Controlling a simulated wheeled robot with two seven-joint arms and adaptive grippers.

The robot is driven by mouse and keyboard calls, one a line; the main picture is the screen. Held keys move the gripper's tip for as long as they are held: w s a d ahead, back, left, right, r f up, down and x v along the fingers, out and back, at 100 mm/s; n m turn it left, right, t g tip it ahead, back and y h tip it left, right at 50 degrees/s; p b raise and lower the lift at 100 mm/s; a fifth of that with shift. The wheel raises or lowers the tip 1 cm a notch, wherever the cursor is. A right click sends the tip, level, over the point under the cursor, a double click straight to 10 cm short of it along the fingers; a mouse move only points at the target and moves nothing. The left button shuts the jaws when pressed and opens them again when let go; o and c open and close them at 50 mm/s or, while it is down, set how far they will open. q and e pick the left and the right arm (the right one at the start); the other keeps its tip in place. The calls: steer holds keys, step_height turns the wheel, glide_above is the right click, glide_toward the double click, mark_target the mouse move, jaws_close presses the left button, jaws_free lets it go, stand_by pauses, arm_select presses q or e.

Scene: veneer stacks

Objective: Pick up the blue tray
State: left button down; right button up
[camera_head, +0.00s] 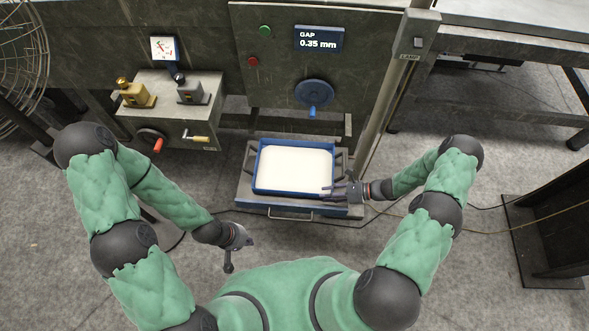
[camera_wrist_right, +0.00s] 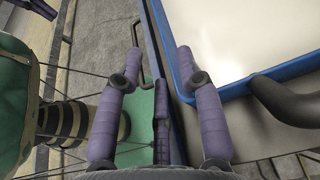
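The blue tray (camera_head: 254,172), with a flat white surface inside, sits level on a grey metal stand in the head view. Its blue rim (camera_wrist_right: 235,91) and white inside also show at the right of the right wrist view. My right gripper (camera_head: 326,192) is at the tray's near right corner, its fingers spread apart. In the right wrist view the gripper (camera_wrist_right: 160,75) has one finger close beside the blue rim; whether it touches is unclear. My left gripper (camera_head: 229,268) hangs low, away from the tray, at the near left; its finger opening is not clear.
The stand (camera_head: 246,200) has a front handle (camera_head: 290,217) and dark side bars. Behind is a panel (camera_head: 270,85) with a blue handwheel (camera_head: 314,94) and a GAP display (camera_head: 319,39). A grey post (camera_head: 390,90) rises at the right. Cables cross the floor.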

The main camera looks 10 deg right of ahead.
steer(key=b+x, duration=0.1)
steer(key=x, duration=0.3)
steer(key=shift+w+a+f+b, duration=0.15)
steer(key=shift+w+f+b, duration=0.1)
steer(key=shift+f+b, duration=0.15)
steer(key=shift+w+a, duration=0.1)
steer(key=shift+a, duration=0.25)
jaws_close()
